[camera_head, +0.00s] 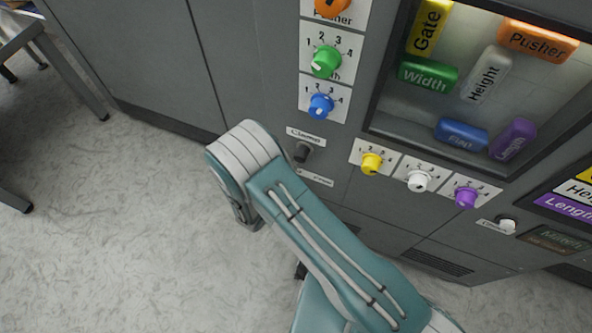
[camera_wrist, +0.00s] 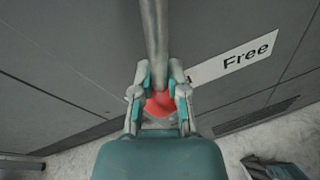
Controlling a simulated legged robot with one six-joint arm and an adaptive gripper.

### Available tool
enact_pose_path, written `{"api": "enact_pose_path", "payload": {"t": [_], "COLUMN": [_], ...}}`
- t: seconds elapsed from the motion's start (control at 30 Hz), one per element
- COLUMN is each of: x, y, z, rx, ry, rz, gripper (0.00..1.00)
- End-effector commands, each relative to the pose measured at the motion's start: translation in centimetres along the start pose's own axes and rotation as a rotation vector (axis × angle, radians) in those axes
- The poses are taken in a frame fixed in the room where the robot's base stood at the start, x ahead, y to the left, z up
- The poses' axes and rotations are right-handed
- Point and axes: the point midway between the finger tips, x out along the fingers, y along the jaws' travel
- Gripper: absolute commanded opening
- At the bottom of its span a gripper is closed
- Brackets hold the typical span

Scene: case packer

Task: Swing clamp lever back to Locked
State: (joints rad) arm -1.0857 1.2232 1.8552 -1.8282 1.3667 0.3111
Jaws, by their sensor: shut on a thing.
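The clamp lever shows in the wrist view as a grey metal rod (camera_wrist: 154,35) running down from the top edge, with a red knob (camera_wrist: 158,104) at its lower end. My gripper (camera_wrist: 160,88) is shut on the lever at the red knob, one finger on each side. A white label reading "Free" (camera_wrist: 235,58) is on the grey panel just right of the lever. In the head view, a dark pivot (camera_head: 303,152) sits on the panel below a small white label (camera_head: 306,137) that is hard to read. My arm hides the gripper and the knob there.
The grey machine front carries a green dial (camera_head: 326,61), a blue dial (camera_head: 320,106), a yellow dial (camera_head: 371,162), a white dial (camera_head: 418,181) and a purple dial (camera_head: 466,197). A window (camera_head: 408,112) holds coloured labelled blocks.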

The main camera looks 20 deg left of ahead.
Motion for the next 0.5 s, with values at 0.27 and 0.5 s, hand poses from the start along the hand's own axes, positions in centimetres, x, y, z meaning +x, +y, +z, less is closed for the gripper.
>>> {"api": "enact_pose_path", "payload": {"t": [0.27,0.5], "x": [-0.2,-0.3], "y": [1.4,2.0], "z": [0.0,0.1], "rx": [0.157,0.219], "ry": [0.036,0.048], "rz": [0.019,0.027], "gripper": [0.0,0.0]}}
